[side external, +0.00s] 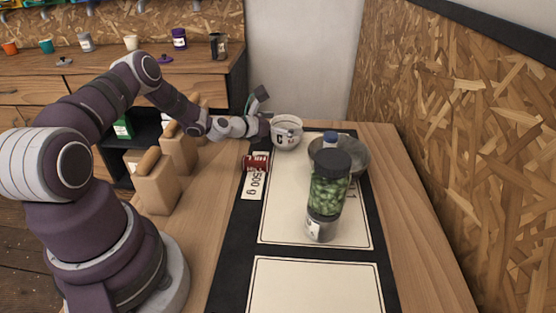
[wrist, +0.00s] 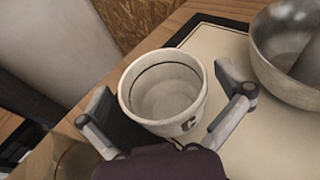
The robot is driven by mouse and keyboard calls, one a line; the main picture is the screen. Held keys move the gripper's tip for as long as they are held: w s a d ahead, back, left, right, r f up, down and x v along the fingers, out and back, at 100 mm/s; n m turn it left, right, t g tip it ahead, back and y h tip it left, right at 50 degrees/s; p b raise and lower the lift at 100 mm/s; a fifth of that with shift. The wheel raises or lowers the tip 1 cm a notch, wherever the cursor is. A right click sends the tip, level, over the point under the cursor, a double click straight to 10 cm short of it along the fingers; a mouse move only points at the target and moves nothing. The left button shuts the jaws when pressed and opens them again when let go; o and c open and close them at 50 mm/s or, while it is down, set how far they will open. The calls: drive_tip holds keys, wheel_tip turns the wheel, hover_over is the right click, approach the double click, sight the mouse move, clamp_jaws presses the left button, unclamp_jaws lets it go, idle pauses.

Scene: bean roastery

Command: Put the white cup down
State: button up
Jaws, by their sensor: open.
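The white cup (side external: 287,132) stands upright at the far end of the table, at the far left corner of the framed mat. In the wrist view the white cup (wrist: 164,92) is seen from above and looks empty inside, with a dark line around its inner wall and a dark letter on its outside. My gripper (side external: 266,124) is at the cup's left side in the side view. In the wrist view my gripper (wrist: 172,92) is open, with one finger on each side of the cup. I cannot tell whether either finger touches it.
A metal bowl (side external: 358,157) stands right of the cup. A dark red item (side external: 256,162) lies by the "500 g" label (side external: 253,184). The near mat panel (side external: 315,290) is clear.

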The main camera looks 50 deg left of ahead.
drive_tip(key=v, duration=1.1)
drive_tip(key=shift+s, duration=0.15)
drive_tip(key=d+m+h, duration=0.1)
drive_tip(key=m, duration=0.1)
drive_tip(key=d+r+m+g+h, duration=0.1)
drive_tip(key=d+m, duration=0.1)
drive_tip(key=d+r+m+h, duration=0.1)
drive_tip(key=m, duration=0.2)
drive_tip(key=shift+w+d+r+g, duration=0.1)
drive_tip(key=shift+w+d+g, duration=0.1)
drive_tip(key=shift+d+g, duration=0.1)
drive_tip(key=s+d+r+m+g+h, duration=0.2)
drive_tip(key=d+m+g, duration=0.3)
drive_tip(key=m, duration=0.6)
drive_tip(key=s+d+r+m+g+y, duration=0.1)
drive_tip(key=s+r+m, duration=0.3)
drive_tip(key=m, duration=0.5)
drive_tip(key=s+d+r+m+g+y, duration=0.1)
drive_tip(key=s+d+r+m+y, duration=0.2)
drive_tip(key=s+m, duration=0.6)
wheel_tip(320, 180, up, 2)
drive_tip(key=shift+s+r+y, duration=0.1)
drive_tip(key=shift+s+y, duration=0.25)
drive_tip(key=shift+y, duration=0.15)
